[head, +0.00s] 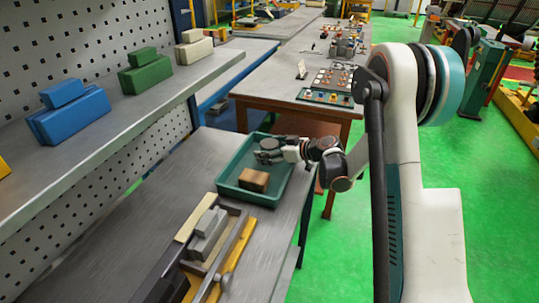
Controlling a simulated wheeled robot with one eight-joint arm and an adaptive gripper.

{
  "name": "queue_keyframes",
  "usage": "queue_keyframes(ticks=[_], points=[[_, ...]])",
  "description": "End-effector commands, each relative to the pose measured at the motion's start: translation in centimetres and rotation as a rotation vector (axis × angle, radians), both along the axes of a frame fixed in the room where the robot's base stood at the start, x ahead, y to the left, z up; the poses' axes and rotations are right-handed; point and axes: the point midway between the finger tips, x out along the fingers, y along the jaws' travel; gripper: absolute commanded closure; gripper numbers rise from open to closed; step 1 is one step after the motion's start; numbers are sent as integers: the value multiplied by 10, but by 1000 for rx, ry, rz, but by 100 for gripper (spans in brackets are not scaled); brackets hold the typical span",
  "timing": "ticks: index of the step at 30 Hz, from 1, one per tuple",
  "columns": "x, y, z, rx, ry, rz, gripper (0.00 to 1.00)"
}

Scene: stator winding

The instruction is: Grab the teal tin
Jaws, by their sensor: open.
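A shallow teal tin or tray (229,184) with low walls sits on the grey metal bench; I make out no other teal container on this bench. A brown block (254,181) lies inside it, toward the near side. My gripper (264,157) is open at the far part of the teal tin, reaching in from the right. It looks above the tin's floor, beyond the brown block and apart from it. Whether the fingers touch the tin cannot be told, and my gripper hides part of its far inside.
A grey vise-like fixture (207,235) with a yellow bar stands on the bench in front of the tin. A shelf (110,125) at left carries blue (70,118), green (146,75) and cream blocks (193,50).

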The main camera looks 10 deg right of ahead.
Motion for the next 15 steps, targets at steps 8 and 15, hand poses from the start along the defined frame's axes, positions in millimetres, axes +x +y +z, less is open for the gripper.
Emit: queue_keyframes(ticks=[8,15], points=[[1,1,0,0,0,-1,32],[1,1,0,0,0,-1,79]])
